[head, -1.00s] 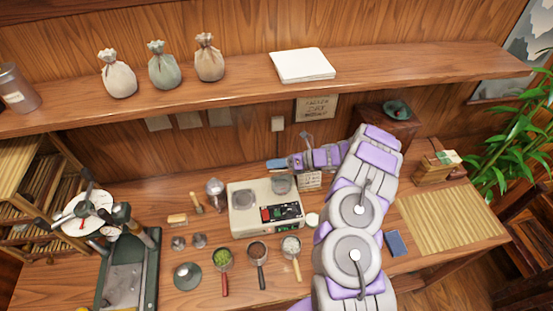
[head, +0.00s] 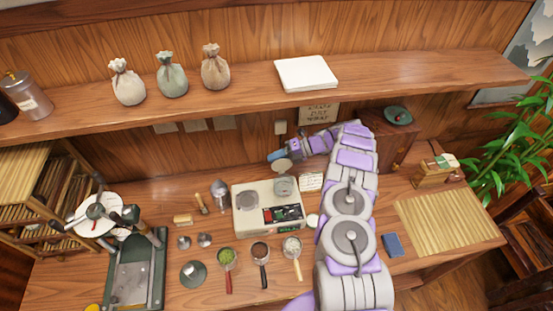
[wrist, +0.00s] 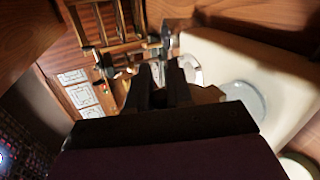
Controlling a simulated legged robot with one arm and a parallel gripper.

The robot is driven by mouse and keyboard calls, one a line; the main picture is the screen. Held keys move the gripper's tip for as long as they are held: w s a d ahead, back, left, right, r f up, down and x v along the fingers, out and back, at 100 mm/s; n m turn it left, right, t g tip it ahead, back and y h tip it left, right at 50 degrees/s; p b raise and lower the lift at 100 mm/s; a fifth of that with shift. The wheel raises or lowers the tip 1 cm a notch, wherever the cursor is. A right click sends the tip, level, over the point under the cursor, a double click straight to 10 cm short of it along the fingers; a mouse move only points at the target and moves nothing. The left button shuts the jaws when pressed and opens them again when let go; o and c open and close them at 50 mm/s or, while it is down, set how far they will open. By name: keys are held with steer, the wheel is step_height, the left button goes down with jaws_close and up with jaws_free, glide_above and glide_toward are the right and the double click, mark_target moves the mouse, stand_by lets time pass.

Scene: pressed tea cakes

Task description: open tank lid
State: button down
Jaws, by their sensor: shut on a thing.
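A cream-coloured machine (head: 247,222) with a dark front panel stands mid-table; I take it to hold the tank. On its back right is a round grey opening (head: 285,188), also visible in the wrist view (wrist: 246,100). My gripper (head: 279,158) is above the machine's back edge, shut on what looks like the tank lid (head: 283,166), a small pale disc just below the fingers and apart from the opening. In the wrist view the dark fingers (wrist: 165,85) are close together; the grip on the lid is not clear there.
Strainers and scoops, one with green leaf (head: 226,258), lie in front. A press (head: 137,275) is at left, a bamboo mat (head: 445,218) at right. The wall shelf (head: 230,92) overhangs behind.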

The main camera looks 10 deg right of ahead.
steer(key=shift+f, duration=0.15)
steer(key=c, duration=1.1)
jaws_free()
steer(key=shift+d, duration=0.1)
steer(key=shift+w+b+v, duration=0.1)
steer(key=shift+b+v, duration=0.5)
steer(key=shift+v, duration=3.75)
steer(key=shift+w+b+v, duration=0.15)
steer(key=shift+b+v, duration=0.45)
steer(key=shift+v, duration=3.8)
